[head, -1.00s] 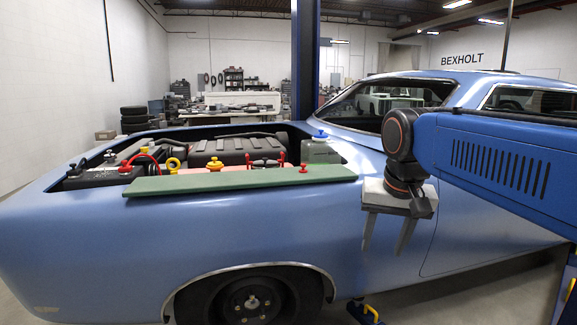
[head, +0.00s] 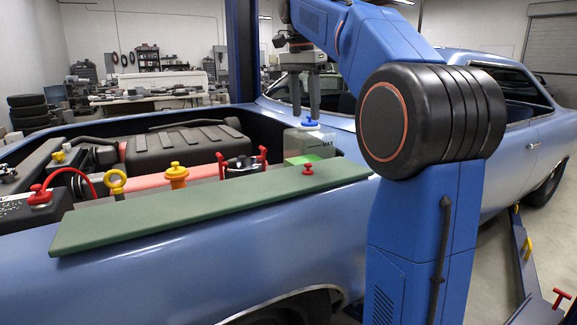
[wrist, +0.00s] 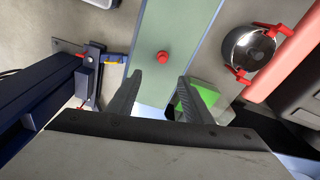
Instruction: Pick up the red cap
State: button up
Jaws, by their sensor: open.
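A small red cap (head: 308,169) stands on the right end of a green board (head: 190,212) laid along the car's fender. In the wrist view the red cap (wrist: 162,57) sits on the green board (wrist: 178,25), just ahead of the gap between the fingertips. My gripper (head: 305,112) is open and empty, pointing down. In the head view it appears above and behind the red cap, in front of the blue-capped reservoir's top. In the wrist view the two fingers (wrist: 160,77) are spread apart, with the cap not between them.
Another red cap (head: 39,195) sits on the battery (head: 25,213).

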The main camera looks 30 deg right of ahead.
send_near(308, 168)
jog(key=f, duration=0.2)
jog(key=d+f, duration=0.1)
jog(key=f, duration=0.5)
jog(key=shift+w+d, duration=0.15)
jog(key=shift+w, duration=0.25)
jog(key=shift+c, duration=0.7)
jog(key=c, duration=1)
